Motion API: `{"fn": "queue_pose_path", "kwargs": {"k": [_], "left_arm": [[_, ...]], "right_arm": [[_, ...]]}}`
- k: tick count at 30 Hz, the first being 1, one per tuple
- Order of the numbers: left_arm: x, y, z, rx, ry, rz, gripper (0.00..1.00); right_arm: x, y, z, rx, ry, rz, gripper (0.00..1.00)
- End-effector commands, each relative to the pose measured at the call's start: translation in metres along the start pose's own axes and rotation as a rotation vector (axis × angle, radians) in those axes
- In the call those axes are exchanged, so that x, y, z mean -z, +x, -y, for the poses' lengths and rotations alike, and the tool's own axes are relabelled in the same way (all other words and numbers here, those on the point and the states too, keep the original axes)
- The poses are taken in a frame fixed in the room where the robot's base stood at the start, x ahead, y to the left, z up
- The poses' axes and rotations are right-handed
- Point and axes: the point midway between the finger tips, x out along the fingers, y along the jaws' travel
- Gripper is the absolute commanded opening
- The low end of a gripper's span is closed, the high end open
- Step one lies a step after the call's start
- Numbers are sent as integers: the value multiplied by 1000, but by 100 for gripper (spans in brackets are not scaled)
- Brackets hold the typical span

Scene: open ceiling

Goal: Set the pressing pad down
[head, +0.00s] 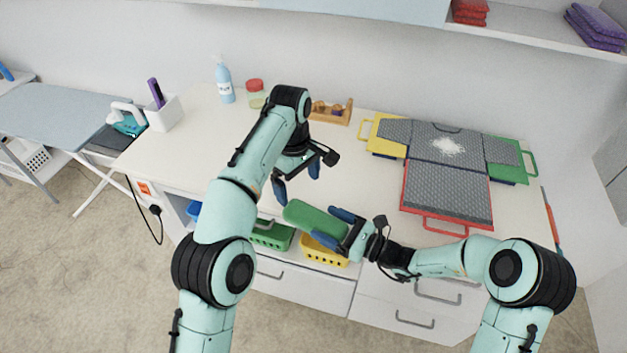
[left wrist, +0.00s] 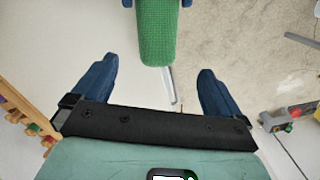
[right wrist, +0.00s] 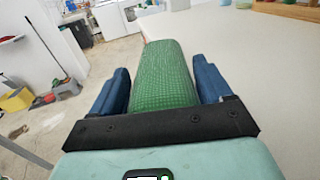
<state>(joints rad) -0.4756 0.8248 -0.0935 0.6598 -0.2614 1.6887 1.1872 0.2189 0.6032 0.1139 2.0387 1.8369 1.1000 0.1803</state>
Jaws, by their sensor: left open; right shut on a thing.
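The pressing pad is a green, long, rounded block (head: 314,218) near the front edge of the table. My right gripper (head: 336,228) is shut on its right end; in the right wrist view the pad (right wrist: 165,80) lies between the blue fingers. My left gripper (head: 297,183) is open and empty, above the table and just up and left of the pad. In the left wrist view the pad (left wrist: 158,30) shows beyond the open fingers, apart from them. Whether the pad touches the table cannot be told.
A grey shirt (head: 436,140) with white powder lies on yellow, green and red-handled boards (head: 448,192) at the right. A wooden rack (head: 330,112), a spray bottle (head: 224,80) and a red-lidded jar (head: 256,92) stand at the back. Green and yellow baskets (head: 322,250) sit below the front edge.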

Motion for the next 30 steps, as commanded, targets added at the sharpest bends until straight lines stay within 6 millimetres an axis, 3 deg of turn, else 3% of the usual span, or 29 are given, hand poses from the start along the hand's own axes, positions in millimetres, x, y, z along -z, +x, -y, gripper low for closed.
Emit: {"fn": "queue_pose_path", "kwargs": {"k": [5, 11, 30], "left_arm": [[-28, -8, -15, 1, -111, -38, 100], [-33, -2, -18, 2, -146, -47, 100], [-28, 100, -17, 1, -143, -46, 100]], "right_arm": [[-1, 0, 0, 0, -1, 3, 36], [-1, 0, 0, 0, -1, 3, 36], [-1, 0, 0, 0, -1, 3, 36]]}}
